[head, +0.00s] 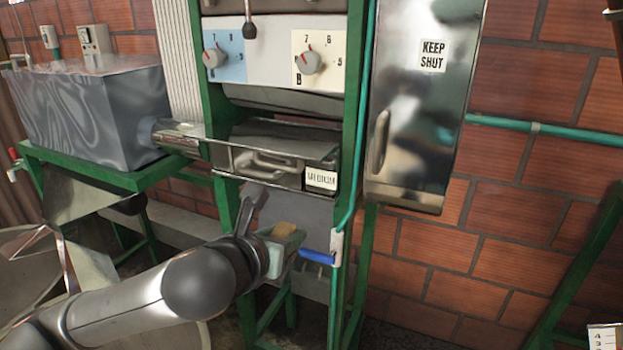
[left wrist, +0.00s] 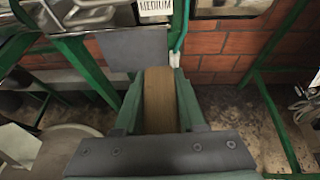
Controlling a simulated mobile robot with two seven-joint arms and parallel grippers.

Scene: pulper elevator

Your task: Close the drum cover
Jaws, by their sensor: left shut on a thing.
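The machine in a green frame has a curved dark metal surface (head: 285,101) below its dials. Below that is a metal front with a bar handle (head: 262,163) and a MEDIUM label (head: 321,179). I cannot tell for sure which part is the drum cover. My left gripper (head: 284,236) is below this front, before a grey plate (head: 285,208), apart from the handle. It is shut on a brown wood-like block (left wrist: 160,100), held between its green fingers in the left wrist view. My right gripper is not in view.
A metal cabinet marked KEEP SHUT (head: 420,100) hangs at the right. A blue handle (head: 318,257) is right of my left gripper. A metal tank (head: 90,110) stands on a green stand at the left. Brick wall (head: 450,270) lies behind.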

